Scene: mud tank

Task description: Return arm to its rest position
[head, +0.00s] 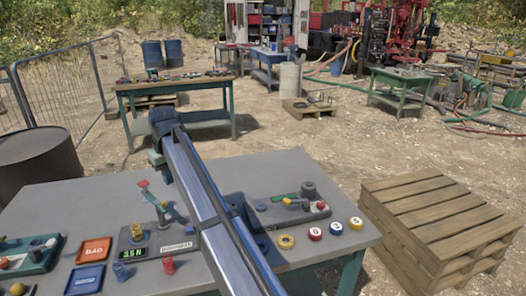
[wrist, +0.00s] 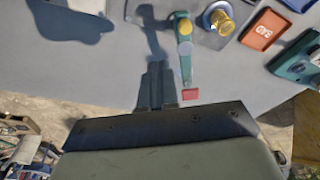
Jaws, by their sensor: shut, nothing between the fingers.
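My gripper (wrist: 157,85) shows in the wrist view as dark fingers, closed together with nothing between them. It hangs above the grey table (head: 90,205), beside a green lever with a red tip (wrist: 190,94); the fingers look apart from the lever. In the head view my arm (head: 210,205) reaches from the bottom edge up across the table to a dark joint near the table's far edge. The gripper's fingertips cannot be made out in that view. The red-tipped lever (head: 152,194) stands just left of the arm.
An orange-red tray (head: 93,251), a blue tray (head: 85,279) and a display box (head: 139,253) stand left of the arm. Several coloured round pieces (head: 315,234) and a dark device (head: 290,206) are right. A wooden pallet stack (head: 440,215) and a dark barrel (head: 38,165) flank the table.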

